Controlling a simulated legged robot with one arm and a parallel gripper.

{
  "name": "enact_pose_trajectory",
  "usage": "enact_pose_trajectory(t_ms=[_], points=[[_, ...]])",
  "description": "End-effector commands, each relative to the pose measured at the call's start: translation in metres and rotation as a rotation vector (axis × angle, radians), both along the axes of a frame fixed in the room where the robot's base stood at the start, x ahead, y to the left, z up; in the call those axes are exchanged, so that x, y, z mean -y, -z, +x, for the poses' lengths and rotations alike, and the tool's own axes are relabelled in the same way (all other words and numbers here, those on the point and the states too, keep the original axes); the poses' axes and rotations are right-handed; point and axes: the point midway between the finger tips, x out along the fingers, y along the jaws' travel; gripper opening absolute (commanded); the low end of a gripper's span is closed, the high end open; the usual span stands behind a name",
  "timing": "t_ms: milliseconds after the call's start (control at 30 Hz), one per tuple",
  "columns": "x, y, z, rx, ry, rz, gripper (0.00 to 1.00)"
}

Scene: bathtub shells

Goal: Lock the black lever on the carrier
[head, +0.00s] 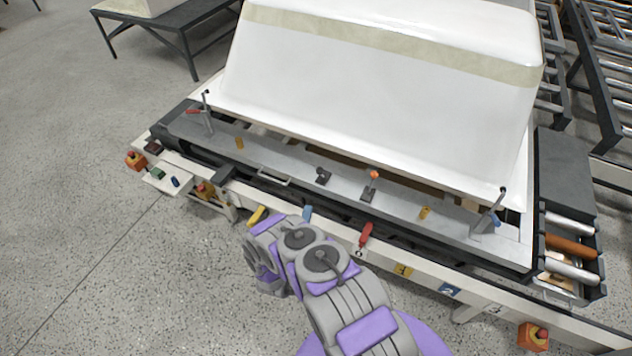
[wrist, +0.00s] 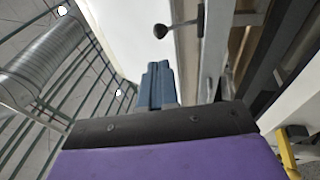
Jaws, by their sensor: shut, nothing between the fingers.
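The black lever (head: 321,173) has a dark ball knob on a small dark base, on the grey front rail of the carrier (head: 275,167), left of an orange-knobbed lever. A black ball-knobbed lever (wrist: 165,28) also shows beyond my fingertips in the wrist view, likely the same one. My gripper (head: 307,212) is low in front of the rail, below and slightly left of the black lever, apart from it. Its blue-grey fingers (wrist: 157,75) are shut with nothing between them. Whether the lever is locked cannot be told.
A white tub shell (head: 380,85) fills the carrier behind the rail. The orange-knobbed lever (head: 372,182) stands close by. Clamps stand at the left (head: 207,112) and right (head: 493,212) rail ends. Yellow (head: 257,215) and red (head: 366,234) handles line the front. Floor at left is clear.

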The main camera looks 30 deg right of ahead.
Motion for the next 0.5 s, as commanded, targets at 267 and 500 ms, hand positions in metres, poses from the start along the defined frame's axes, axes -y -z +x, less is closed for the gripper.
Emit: enact_pose_trajectory(t_ms=[267, 500], points=[[0.036, -0.015, 0.038, 0.003, 0.006, 0.001, 0.0], [0.063, -0.025, 0.071, 0.005, 0.004, -0.002, 0.0]])
